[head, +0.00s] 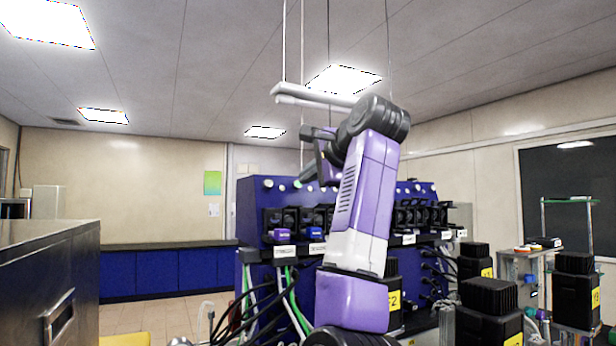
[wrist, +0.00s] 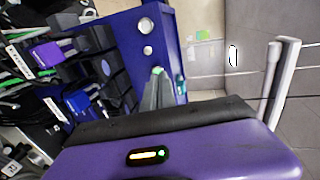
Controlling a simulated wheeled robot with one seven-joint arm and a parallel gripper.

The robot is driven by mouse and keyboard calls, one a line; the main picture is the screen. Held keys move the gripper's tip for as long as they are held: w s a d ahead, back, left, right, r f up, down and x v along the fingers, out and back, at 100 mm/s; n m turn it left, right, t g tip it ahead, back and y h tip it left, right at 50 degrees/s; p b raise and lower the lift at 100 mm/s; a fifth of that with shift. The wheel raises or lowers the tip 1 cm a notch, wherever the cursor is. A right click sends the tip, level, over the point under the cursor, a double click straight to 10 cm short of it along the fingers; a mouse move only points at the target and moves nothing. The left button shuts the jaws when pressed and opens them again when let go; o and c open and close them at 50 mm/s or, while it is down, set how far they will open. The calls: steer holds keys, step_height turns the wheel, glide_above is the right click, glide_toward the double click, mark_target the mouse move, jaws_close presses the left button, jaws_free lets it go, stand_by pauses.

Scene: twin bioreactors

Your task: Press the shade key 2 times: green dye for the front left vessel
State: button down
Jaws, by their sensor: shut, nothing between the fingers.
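My gripper (head: 304,179) is shut and empty, close to the upper front of the blue cabinet (head: 250,215). In the wrist view its grey fingers (wrist: 157,88) point toward the blue panel (wrist: 158,22). I cannot tell whether they touch it. A row of round pale knobs or buttons runs along the cabinet's top, one at the left (head: 267,184); two round ones show in the wrist view, the upper one (wrist: 145,26) clear of the fingers. I cannot read which is the shade key. The front left vessel cannot be made out.
Black pump-like units with a purple block (head: 282,234) and a blue block (head: 316,233) sit below the knobs. Black and green tubes (head: 292,305) hang beneath. Black boxes with yellow labels (head: 488,297) stand at right. A grey cabinet (head: 45,275) is at left.

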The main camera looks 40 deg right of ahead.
steer(key=shift+s, duration=0.15)
steer(key=shift+b+v, duration=0.55)
steer(key=shift+v, duration=2.35)
